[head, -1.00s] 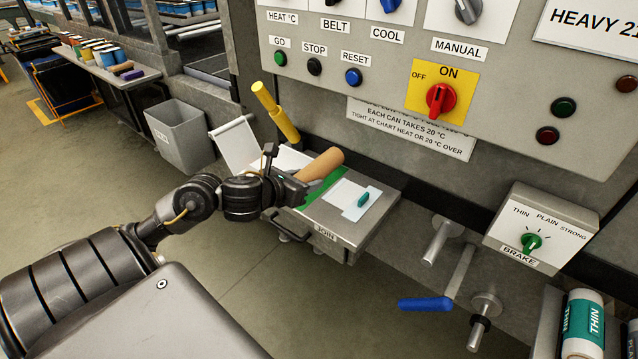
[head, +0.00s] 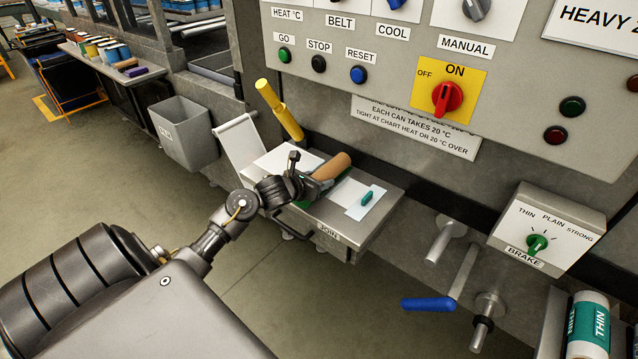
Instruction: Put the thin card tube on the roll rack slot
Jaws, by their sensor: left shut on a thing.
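A brown card tube (head: 333,167) is held in my left gripper (head: 312,185). The jaws are shut around its near end, and its far end points up and to the right. Gripper and tube show over the metal table marked JOIN (head: 340,236); I cannot tell whether the tube touches it. At the lower right edge, rolls marked THIN (head: 589,330) sit by a grey metal holder (head: 552,325). It may be part of the roll rack, but most of it is cut off. My right gripper is not in view.
A control panel (head: 420,75) with knobs and buttons is behind the table. A yellow handle (head: 280,110) rises at its back. Metal pegs (head: 445,240), a blue-handled lever (head: 428,304) and a brake box (head: 549,226) are on the right. A grey bin (head: 182,132) is at left.

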